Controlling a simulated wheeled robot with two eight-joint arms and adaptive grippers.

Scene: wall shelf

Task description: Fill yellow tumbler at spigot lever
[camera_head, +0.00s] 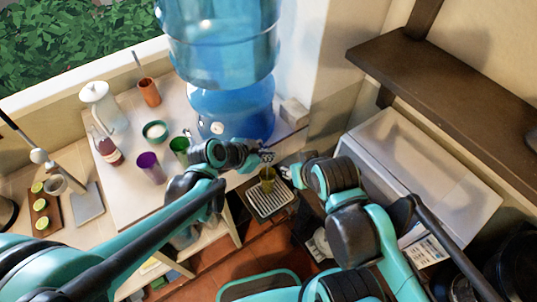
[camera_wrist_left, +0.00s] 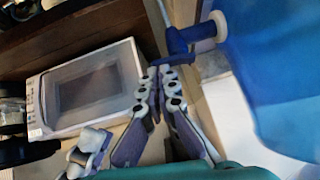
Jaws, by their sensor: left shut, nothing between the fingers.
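The yellow tumbler (camera_head: 267,183) stands upright at the drip tray (camera_head: 270,202), below the blue water dispenser (camera_head: 230,112). The blue spigot with its lever (camera_wrist_left: 178,44) shows in the left wrist view. My left gripper (camera_head: 266,156) is shut and empty, just above the tumbler in the head view. In the left wrist view its fingertips (camera_wrist_left: 164,72) are close below the spigot lever; I cannot tell if they touch it. My right gripper (camera_head: 287,172) is just right of the tumbler; whether its fingers hold it is unclear.
A purple cup (camera_head: 150,168), a green cup (camera_head: 180,148), a green-rimmed bowl (camera_head: 155,131), an orange cup (camera_head: 149,92), a bottle (camera_head: 106,147) and a white pitcher (camera_head: 98,100) stand on the counter at left. A white microwave (camera_head: 425,165) and a dark wall shelf (camera_head: 440,85) are at right.

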